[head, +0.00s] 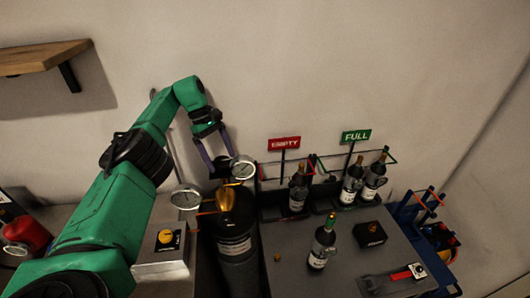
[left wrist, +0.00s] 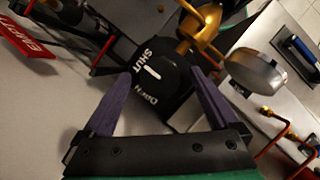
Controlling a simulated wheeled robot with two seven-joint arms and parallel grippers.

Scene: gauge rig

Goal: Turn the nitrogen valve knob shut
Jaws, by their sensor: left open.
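The valve knob (left wrist: 152,74) is black with a white bar, on a dark dial marked SHUT and OPEN in the left wrist view. The bar lies slanted; which mark it points to I cannot tell for sure. My left gripper (left wrist: 163,73) is open, its two purple fingers on either side of the knob in that view; contact is not clear. In the head view the left gripper (head: 218,165) is at the top of a dark cylinder (head: 236,243), behind the brass regulator (head: 229,196). My right gripper is out of view.
Round gauges stand left (head: 186,197) and right (head: 243,168) of the regulator. A metal box with a yellow knob (head: 165,237) is at front left. Labelled bottles (head: 322,245) stand on the bench at right, below EMPTY (head: 284,143) and FULL (head: 356,136) signs.

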